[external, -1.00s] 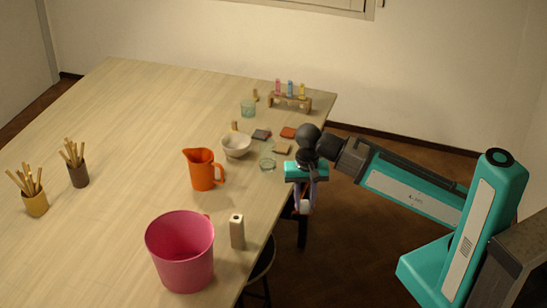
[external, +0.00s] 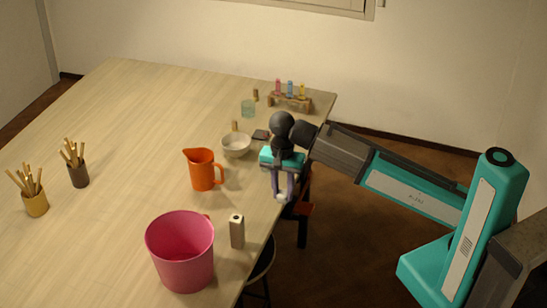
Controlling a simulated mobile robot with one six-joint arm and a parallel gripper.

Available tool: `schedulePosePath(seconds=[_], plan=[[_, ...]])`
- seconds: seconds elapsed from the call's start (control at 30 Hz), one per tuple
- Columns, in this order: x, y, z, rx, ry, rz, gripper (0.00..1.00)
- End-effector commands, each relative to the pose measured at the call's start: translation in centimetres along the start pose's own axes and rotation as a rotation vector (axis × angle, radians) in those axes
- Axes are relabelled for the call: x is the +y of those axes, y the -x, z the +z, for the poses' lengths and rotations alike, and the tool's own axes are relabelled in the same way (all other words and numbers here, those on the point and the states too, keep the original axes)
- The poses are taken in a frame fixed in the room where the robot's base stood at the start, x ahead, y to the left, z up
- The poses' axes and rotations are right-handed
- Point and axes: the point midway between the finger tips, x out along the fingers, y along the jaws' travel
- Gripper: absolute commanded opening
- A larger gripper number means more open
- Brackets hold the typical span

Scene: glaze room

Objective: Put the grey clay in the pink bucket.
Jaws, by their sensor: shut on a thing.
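The pink bucket (external: 181,250) stands upright near the front of the table, its open top facing up. My gripper (external: 280,197) is at the table's right edge, pointing down, to the right of the orange jug and well up and right of the bucket. It is shut on a small pale grey lump, the grey clay (external: 281,198), which is partly hidden by the fingers. The clay is apart from the bucket.
An orange jug (external: 201,172) and a pale upright block (external: 237,231) stand between my gripper and the bucket. A white bowl (external: 236,146), a glass jar (external: 248,108) and a tube rack (external: 290,102) are farther back. Brush pots (external: 78,174) stand left. The table's left middle is clear.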

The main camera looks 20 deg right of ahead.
Motion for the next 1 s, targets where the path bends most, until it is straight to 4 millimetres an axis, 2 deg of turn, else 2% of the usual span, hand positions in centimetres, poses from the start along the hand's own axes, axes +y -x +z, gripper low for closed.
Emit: schedulePosePath(seconds=[0.03, 0.47, 1.0], plan=[[-1.1, 0.6, 0.2, 0.0, -0.014, 0.0, 0.0], [-7.0, 4.0, 3.1, 0.002, -0.111, 0.004, 0.0], [-14.1, 9.1, 9.2, 0.003, -0.166, 0.0, 0.0]])
